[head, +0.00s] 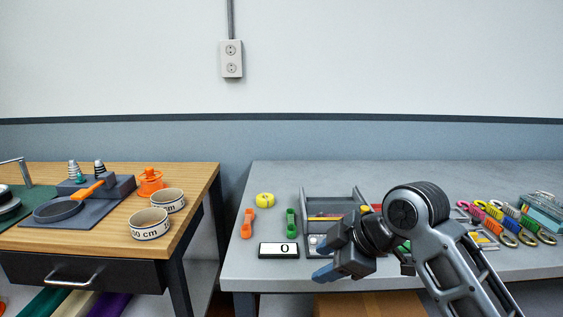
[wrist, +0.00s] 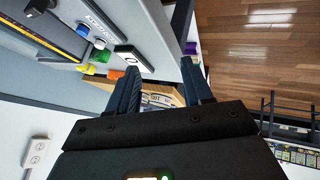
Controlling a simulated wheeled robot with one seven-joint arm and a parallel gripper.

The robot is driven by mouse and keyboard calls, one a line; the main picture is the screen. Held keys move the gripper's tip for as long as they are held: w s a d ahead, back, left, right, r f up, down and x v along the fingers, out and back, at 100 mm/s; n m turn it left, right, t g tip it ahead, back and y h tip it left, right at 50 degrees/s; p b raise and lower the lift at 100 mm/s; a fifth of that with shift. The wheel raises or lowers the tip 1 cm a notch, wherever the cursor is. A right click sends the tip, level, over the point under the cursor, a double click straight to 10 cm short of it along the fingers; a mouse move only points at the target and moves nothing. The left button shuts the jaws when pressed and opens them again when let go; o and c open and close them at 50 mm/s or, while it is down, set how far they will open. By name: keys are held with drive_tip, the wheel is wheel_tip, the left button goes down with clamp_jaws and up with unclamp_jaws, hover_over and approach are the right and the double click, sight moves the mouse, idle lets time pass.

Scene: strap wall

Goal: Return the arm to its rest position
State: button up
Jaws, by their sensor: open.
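My gripper (head: 320,258) is at the front of the grey table (head: 262,185) in the head view, with its dark blue fingers pointing left. My arm reaches in from the lower right, bent at a dark round joint. In the wrist view my gripper (wrist: 161,64) has its two fingers apart, with nothing held between them.
An orange clip (head: 248,223), a green clip (head: 291,222) and a yellow ring (head: 265,199) lie left of the tray. Several coloured straps (head: 508,222) lie at the right. A wooden table (head: 186,215) with a pan (head: 62,209) stands left, across a gap.

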drive_tip(key=s+a+f+m+t+y, duration=0.2)
drive_tip(key=s+a+f+m+t, duration=0.2)
drive_tip(key=s+a+f+m, duration=0.25)
drive_tip(key=s+d+f+m+t+h, duration=0.1)
drive_tip(key=s+d+f+m+t, duration=0.2)
drive_tip(key=s, duration=0.4)
drive_tip(key=s+d+f+m+h, duration=0.2)
drive_tip(key=s+m, duration=0.2)
drive_tip(key=s, duration=0.3)
drive_tip(key=s+d+m+t+h+p, duration=0.1)
drive_tip(key=s+d+m+h, duration=0.1)
drive_tip(key=s+d, duration=0.35)
drive_tip(key=s+d+m+t+h, duration=0.1)
drive_tip(key=s+d+m+h, duration=0.15)
drive_tip(key=s, duration=0.65)
drive_tip(key=s+d+r, duration=0.3)
drive_tip(key=s+r, duration=0.1)
drive_tip(key=s, duration=0.2)
drive_tip(key=s+d+r+n, duration=0.1)
drive_tip(key=s+d+r, duration=0.2)
drive_tip(key=s, duration=0.3)
drive_tip(key=shift+d+r+t, duration=0.3)
drive_tip(key=shift+r, duration=0.4)
